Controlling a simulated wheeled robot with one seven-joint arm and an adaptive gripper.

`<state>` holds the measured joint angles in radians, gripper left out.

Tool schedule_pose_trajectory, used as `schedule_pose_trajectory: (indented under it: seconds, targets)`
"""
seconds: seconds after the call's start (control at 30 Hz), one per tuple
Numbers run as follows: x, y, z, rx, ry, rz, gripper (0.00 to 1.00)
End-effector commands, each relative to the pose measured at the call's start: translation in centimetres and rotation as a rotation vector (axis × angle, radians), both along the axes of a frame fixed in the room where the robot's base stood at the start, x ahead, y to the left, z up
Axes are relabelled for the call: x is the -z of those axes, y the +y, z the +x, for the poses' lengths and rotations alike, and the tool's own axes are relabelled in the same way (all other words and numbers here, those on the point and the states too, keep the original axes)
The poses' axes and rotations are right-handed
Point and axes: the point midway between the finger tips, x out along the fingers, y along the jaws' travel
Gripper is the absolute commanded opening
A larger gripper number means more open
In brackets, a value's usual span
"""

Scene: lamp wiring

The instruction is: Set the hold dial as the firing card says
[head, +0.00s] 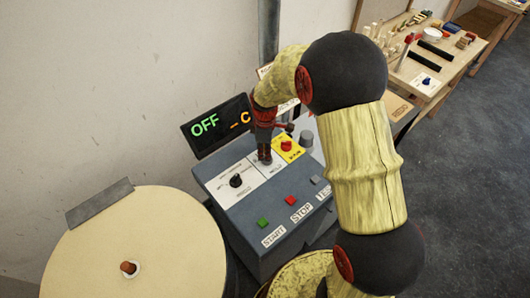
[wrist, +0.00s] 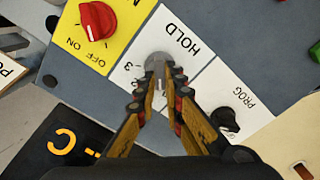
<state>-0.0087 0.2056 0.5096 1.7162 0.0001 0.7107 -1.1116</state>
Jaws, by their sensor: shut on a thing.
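The hold dial is a grey knob (wrist: 157,62) on a white plate marked HOLD in the wrist view. My gripper (wrist: 158,82) is shut on it, with one finger on each side. In the head view my gripper (head: 264,152) points down onto the same plate on the control box (head: 225,200). A 3 shows beside the dial; the other marks are partly hidden by the fingers, so I cannot tell the setting.
A black PROG knob (wrist: 227,119) and a red OFF/ON knob (wrist: 97,21) flank the dial. Green (head: 262,223) and red (head: 291,200) buttons sit at the box's front. The display (head: 217,124) reads OFF. A round kiln lid (head: 150,225) lies left.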

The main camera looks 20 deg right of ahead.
Motion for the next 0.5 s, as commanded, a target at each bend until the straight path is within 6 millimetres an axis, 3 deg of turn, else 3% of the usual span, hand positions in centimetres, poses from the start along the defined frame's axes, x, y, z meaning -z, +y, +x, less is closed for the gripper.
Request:
schedule_pose_trajectory:
  seconds: [0.5]
  targets:
    - [-0.12,-0.26,0.32,0.481,-0.001,-0.001,0.00]
